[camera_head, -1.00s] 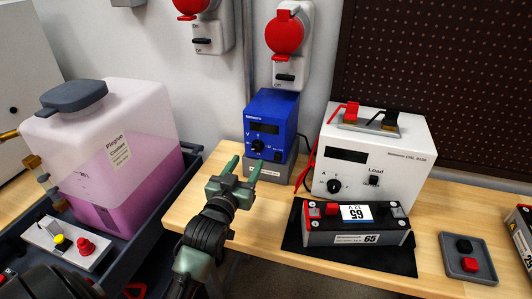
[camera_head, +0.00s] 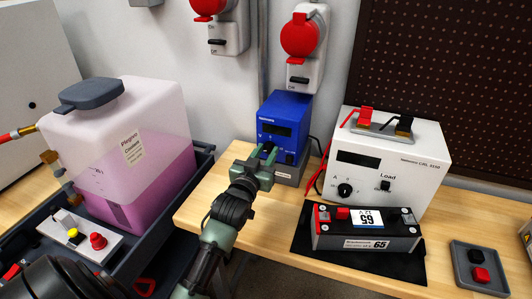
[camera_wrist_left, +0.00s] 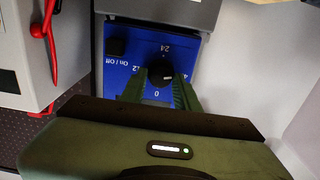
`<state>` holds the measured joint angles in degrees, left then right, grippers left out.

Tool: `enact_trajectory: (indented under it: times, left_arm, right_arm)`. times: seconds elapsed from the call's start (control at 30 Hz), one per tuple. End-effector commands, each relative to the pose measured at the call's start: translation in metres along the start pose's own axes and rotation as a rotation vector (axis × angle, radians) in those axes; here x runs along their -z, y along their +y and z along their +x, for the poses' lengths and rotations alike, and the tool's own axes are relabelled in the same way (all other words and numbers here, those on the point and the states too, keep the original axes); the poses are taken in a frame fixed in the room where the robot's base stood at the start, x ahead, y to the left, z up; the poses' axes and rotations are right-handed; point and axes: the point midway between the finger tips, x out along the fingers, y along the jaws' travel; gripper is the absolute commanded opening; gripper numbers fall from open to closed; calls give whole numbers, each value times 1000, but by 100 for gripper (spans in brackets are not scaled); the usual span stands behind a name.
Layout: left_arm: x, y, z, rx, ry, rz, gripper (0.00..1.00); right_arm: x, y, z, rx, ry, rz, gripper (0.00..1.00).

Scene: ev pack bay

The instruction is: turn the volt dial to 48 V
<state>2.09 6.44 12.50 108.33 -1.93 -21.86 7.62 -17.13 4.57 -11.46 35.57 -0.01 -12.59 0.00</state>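The blue power supply (camera_head: 284,120) stands at the back of the bench, with a dark display above its controls. Its black volt dial (camera_wrist_left: 160,76) faces the left wrist camera. A small white mark on the dial seems to point right, toward the 4. My left gripper (camera_head: 258,160) is at the panel's front. In the left wrist view its green fingers (camera_wrist_left: 160,88) are apart, one on each side of the dial; I cannot tell whether they touch it. My right gripper is out of view.
A white load unit (camera_head: 392,160) stands right of the supply, with red and black leads. A battery (camera_head: 366,243) lies on a black mat (camera_head: 300,240) in front. Left is a pink-filled container (camera_head: 130,150) in a dark cart. Red wall sockets hang behind.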

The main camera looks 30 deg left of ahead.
Motion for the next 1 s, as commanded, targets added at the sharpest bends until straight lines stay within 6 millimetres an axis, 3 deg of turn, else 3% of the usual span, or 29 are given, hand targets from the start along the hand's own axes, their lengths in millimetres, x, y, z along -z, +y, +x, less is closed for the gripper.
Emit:
enact_trajectory:
  times: [0.3,0.57,0.6,0.67,1.0]
  left_arm:
    - [2,1,0,-1,-1,265,0]
    - [0,1,0,0,1,279,0]
    - [0,1,0,0,1,279,39]
    - [0,1,0,0,1,278,52]
    - [0,1,-2,0,0,276,52]
  right_arm:
    - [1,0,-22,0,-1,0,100]
    - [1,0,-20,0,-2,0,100]
    - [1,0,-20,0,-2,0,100]
    - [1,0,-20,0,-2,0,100]
    - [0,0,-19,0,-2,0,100]
